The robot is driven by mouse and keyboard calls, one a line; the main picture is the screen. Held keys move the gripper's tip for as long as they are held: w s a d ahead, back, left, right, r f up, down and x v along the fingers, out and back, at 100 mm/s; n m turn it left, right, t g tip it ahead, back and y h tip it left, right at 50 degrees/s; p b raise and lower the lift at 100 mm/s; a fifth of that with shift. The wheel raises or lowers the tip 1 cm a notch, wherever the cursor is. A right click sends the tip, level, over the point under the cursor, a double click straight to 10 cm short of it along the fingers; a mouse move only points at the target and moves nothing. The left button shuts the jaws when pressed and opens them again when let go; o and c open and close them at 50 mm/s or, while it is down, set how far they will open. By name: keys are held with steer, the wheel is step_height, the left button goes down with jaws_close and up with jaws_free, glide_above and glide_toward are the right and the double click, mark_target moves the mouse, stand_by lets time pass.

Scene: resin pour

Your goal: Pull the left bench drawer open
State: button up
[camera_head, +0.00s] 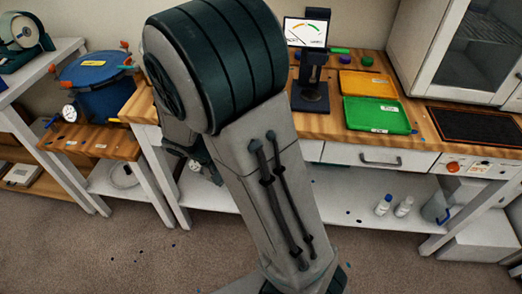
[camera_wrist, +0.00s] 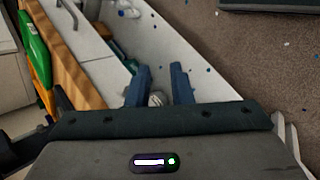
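The bench's left drawer (camera_head: 309,151) shows only its white right end in the head view. My arm hides the rest, including any handle. The visible part looks flush with the bench front. In the wrist view, white drawer fronts (camera_wrist: 75,40) run diagonally at the upper left, with one handle (camera_wrist: 68,12) near the top edge. My gripper (camera_wrist: 160,84) is open, its two blue fingers apart, with no drawer handle seen between them. A small whitish round thing shows in the gap, seemingly beyond the fingers. In the head view the fingers are hidden behind my arm.
The right drawer has a grey handle (camera_head: 380,161). Green (camera_head: 377,114) and orange (camera_head: 359,84) trays and a dark stand (camera_head: 311,85) are on the bench top. Bottles (camera_head: 383,205) stand on the lower shelf (camera_head: 345,197). A blue pot (camera_head: 96,82) is on the left table. The front floor is mostly clear.

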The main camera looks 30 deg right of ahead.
steer(key=w+a+f+n+t+h+b, duration=0.25)
steer(key=w+f+t+h, duration=0.25)
steer(key=w+f+h, duration=0.3)
steer(key=shift+n+h, duration=0.3)
steer(key=shift+n, duration=0.05)
steer(key=x, duration=0.9)
steer(key=w+r+x, duration=0.1)
steer(key=x, duration=0.4)
steer(key=shift+w+p, duration=0.1)
steer(key=shift+p, duration=0.2)
steer(key=shift+a, duration=0.1)
steer(key=shift+c, duration=0.3)
jaws_close()
